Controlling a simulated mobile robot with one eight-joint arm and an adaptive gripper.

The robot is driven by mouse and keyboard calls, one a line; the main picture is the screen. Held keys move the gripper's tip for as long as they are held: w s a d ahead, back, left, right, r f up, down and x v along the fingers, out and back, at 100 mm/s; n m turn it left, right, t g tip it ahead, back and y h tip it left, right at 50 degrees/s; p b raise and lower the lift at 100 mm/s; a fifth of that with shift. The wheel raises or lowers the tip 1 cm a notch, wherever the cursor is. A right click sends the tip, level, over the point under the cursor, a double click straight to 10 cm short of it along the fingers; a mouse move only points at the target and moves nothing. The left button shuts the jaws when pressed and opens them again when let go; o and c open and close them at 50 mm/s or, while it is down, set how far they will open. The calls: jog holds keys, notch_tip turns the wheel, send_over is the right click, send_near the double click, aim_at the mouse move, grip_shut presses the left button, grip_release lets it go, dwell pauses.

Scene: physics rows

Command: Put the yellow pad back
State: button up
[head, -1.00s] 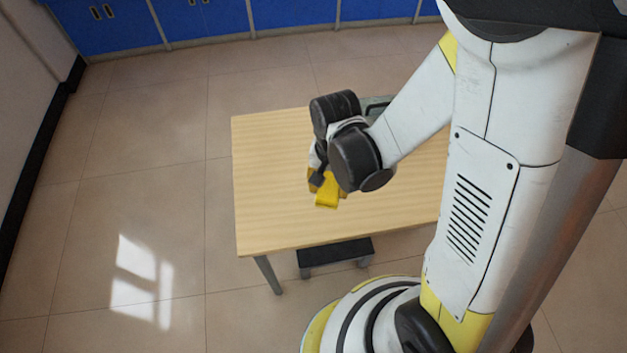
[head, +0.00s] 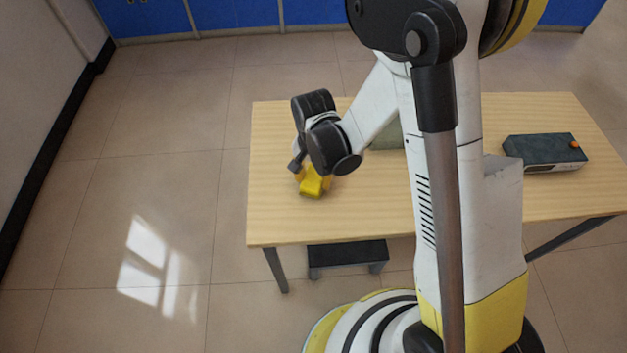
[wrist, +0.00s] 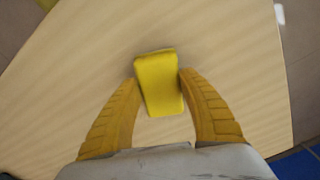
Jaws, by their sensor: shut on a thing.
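The yellow pad (wrist: 159,82) is a small rounded block between my two yellow fingers in the wrist view. My gripper (wrist: 160,84) is shut on it, with a fingertip against each side. In the head view the yellow pad (head: 311,187) shows below my gripper (head: 308,180), over the left part of the wooden table (head: 275,215). I cannot tell whether the pad touches the table top or hangs just above it.
A dark grey box with an orange knob (head: 545,151) stands on the right part of the table. A greyish-green thing (head: 387,136) is partly hidden behind my arm. A dark low step (head: 346,254) stands under the front edge. The table's left front is clear.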

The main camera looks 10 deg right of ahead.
jog(key=shift+r, duration=0.1)
jog(key=shift+f, duration=0.2)
jog(key=o, duration=1.3)
jog(key=shift+r, duration=0.15)
notch_tip(320, 180, up, 13)
jog(key=p, duration=0.6)
notch_tip(320, 180, up, 12)
jog(key=n+t, duration=0.2)
jog(key=t, duration=0.1)
send_over(314, 178)
jog(key=s+d, duration=0.3)
jog(key=d, duration=0.4)
jog(key=s+d+r+n+t, duration=0.2)
jog(key=s+d+r+t, duration=0.2)
jog(key=s+d+r, duration=0.2)
jog(key=shift+s+d+r+n, duration=0.3)
jog(key=shift+s+n, duration=0.1)
jog(key=shift+s, duration=0.35)
